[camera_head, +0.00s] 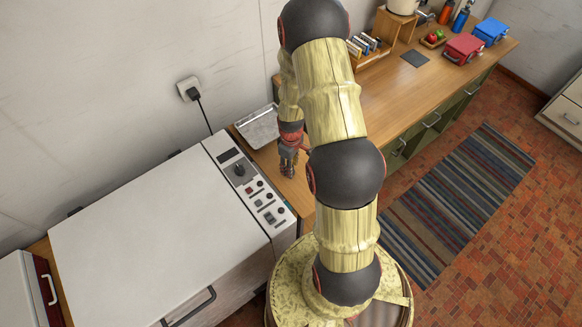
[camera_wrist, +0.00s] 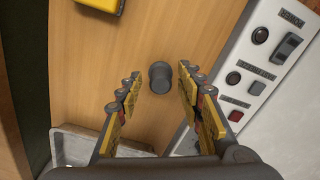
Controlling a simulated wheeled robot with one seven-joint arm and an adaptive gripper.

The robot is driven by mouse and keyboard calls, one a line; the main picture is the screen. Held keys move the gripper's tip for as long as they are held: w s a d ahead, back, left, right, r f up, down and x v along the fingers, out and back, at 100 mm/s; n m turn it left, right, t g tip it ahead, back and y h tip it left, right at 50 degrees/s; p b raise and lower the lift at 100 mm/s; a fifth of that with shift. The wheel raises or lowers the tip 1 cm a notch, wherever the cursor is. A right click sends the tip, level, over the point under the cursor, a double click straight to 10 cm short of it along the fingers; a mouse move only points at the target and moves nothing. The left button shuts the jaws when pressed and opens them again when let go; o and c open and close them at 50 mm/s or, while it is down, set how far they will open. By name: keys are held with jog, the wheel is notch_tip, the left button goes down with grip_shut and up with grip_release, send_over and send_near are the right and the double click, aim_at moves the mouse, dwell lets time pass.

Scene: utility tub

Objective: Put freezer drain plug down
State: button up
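The drain plug (camera_wrist: 160,77) is a small dark grey cylinder, seen from above in the wrist view. It appears to rest on the wooden counter (camera_wrist: 90,75), though its exact contact with the wood is hard to tell. My gripper (camera_wrist: 157,84) is open, with one finger on each side of the plug and a visible gap to both. In the head view my gripper (camera_head: 288,168) points down over the narrow strip of counter beside the white freezer (camera_head: 150,235). The plug cannot be made out there.
The freezer's control panel (camera_head: 250,188) stands close to my gripper. A metal tray (camera_head: 258,127) lies on the counter near it and shows in the wrist view (camera_wrist: 75,142). A yellow object (camera_wrist: 103,4) is at the wrist view's top edge. Bare wood surrounds the plug.

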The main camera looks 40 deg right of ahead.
jog(key=s+a+r+m+t, duration=0.1)
jog(key=a+r, duration=0.3)
jog(key=r, duration=0.7)
jog(key=a+r+t, duration=0.1)
jog(key=a+r, duration=0.2)
jog(key=r, duration=0.7)
jog(key=s+a+r+m+t, duration=0.1)
jog(key=a+r, duration=0.3)
jog(key=r, duration=0.7)
jog(key=s+a+r+m+t, duration=0.1)
jog(key=s+a+r+t, duration=0.1)
jog(key=s+a+r, duration=0.8)
jog(key=s+r, duration=0.1)
jog(key=s, duration=0.1)
jog(key=shift+s+a+r+m+t, duration=0.15)
jog(key=shift+s+r+m+t, duration=0.15)
jog(key=shift+s+r+m, duration=0.1)
jog(key=shift+f, duration=0.15)
